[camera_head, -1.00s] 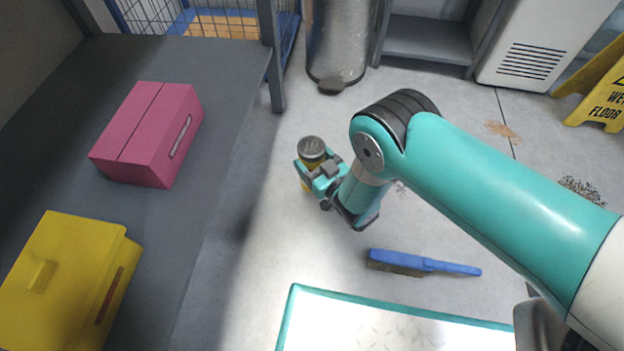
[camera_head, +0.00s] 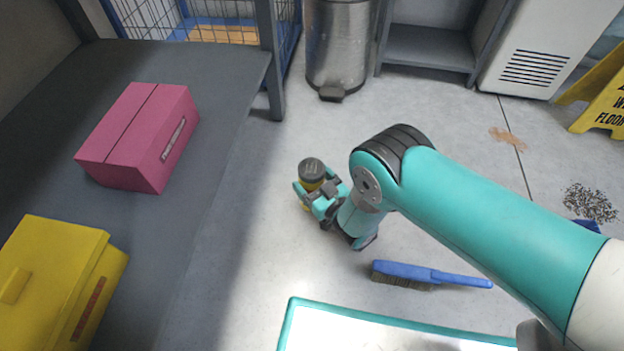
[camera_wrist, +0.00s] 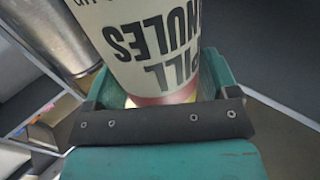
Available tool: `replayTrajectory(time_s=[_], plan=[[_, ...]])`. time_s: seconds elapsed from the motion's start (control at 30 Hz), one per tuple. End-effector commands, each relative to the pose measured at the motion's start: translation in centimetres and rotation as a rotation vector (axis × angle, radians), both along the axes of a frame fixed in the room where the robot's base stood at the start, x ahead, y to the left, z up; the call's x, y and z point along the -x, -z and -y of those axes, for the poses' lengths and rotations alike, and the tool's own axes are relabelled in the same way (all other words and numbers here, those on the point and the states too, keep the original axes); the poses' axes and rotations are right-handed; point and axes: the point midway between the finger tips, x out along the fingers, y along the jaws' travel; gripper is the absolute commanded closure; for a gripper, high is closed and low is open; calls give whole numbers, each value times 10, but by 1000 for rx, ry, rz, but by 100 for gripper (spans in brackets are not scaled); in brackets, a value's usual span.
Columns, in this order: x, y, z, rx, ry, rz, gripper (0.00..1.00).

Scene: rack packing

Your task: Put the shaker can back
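The shaker can (camera_head: 312,172) has a dark grey lid and a yellow body. In the head view it is upright between the fingers of my gripper (camera_head: 322,196), above the floor beside the grey shelf. In the wrist view the can (camera_wrist: 150,45) shows a pale label with upside-down black letters, partly "SPILL" and "NULES". The teal fingers of my gripper (camera_wrist: 160,95) lie on both sides of it and are shut on it. The can's lower part is mostly hidden by the fingers in the head view.
A grey shelf (camera_head: 215,130) at left bears a pink box (camera_head: 140,135) and a yellow box (camera_head: 50,285). A steel bin (camera_head: 337,45) stands behind. A blue brush (camera_head: 430,274), a teal-edged white board (camera_head: 380,325), spilled granules (camera_head: 590,203) and a yellow floor sign (camera_head: 605,95) are around.

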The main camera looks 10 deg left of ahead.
Motion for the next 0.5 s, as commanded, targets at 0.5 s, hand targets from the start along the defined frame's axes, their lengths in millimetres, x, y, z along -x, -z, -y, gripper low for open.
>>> replayTrajectory(time_s=[0.5], plan=[[8,-9,10,2,0,-3,5]])
